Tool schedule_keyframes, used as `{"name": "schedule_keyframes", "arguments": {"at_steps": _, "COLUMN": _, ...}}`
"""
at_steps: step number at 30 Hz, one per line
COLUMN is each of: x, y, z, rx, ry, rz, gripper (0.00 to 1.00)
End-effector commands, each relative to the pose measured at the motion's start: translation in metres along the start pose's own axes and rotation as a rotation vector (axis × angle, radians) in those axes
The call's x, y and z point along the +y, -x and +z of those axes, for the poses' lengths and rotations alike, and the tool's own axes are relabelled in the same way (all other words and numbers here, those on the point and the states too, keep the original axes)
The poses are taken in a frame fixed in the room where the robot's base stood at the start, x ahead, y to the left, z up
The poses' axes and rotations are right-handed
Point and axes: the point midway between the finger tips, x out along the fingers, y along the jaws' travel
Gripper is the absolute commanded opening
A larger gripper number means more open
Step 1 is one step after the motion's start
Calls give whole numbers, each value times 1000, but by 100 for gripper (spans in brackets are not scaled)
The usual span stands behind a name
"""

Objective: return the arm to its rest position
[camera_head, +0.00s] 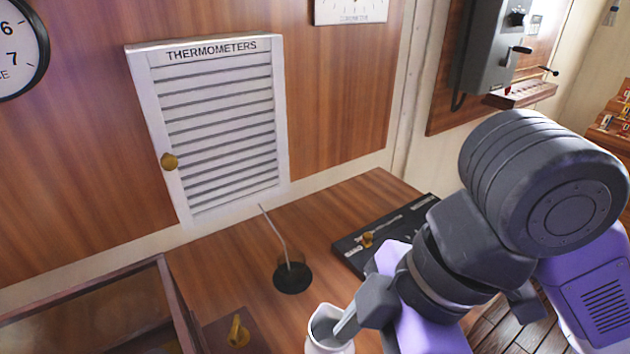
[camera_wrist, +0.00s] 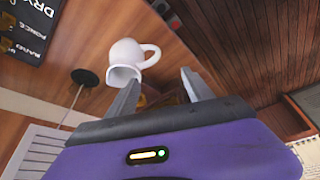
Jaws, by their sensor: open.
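My gripper (camera_head: 352,322) is at the lower middle of the head view, with my arm coming in from the right. In the wrist view, its two fingers (camera_wrist: 160,80) are apart with nothing held between them. A white mug (camera_head: 324,338) stands at the bottom edge of the head view, partly cut off, and a finger overlaps its rim in the picture. In the wrist view, the mug (camera_wrist: 128,62) with its handle lies beyond the left fingertip; I cannot tell whether they touch.
A dark round holder (camera_head: 292,277) with a thin rod stands on the wooden counter (camera_head: 235,265). A black labelled board (camera_head: 385,230) lies to its right. A louvred thermometer cabinet (camera_head: 218,125) is on the wall. A wood-framed case (camera_head: 100,310) and a brass fitting (camera_head: 238,330) are at lower left.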

Motion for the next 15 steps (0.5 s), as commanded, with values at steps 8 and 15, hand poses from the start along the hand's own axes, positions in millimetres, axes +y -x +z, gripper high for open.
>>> {"name": "schedule_keyframes", "arguments": {"at_steps": 8, "x": 10, "y": 2, "z": -25, "rx": 103, "ry": -23, "rz": 42, "gripper": 60}}
{"name": "schedule_keyframes", "arguments": {"at_steps": 15, "x": 34, "y": 14, "z": -59, "rx": 257, "ry": -53, "rz": 149, "gripper": 60}}
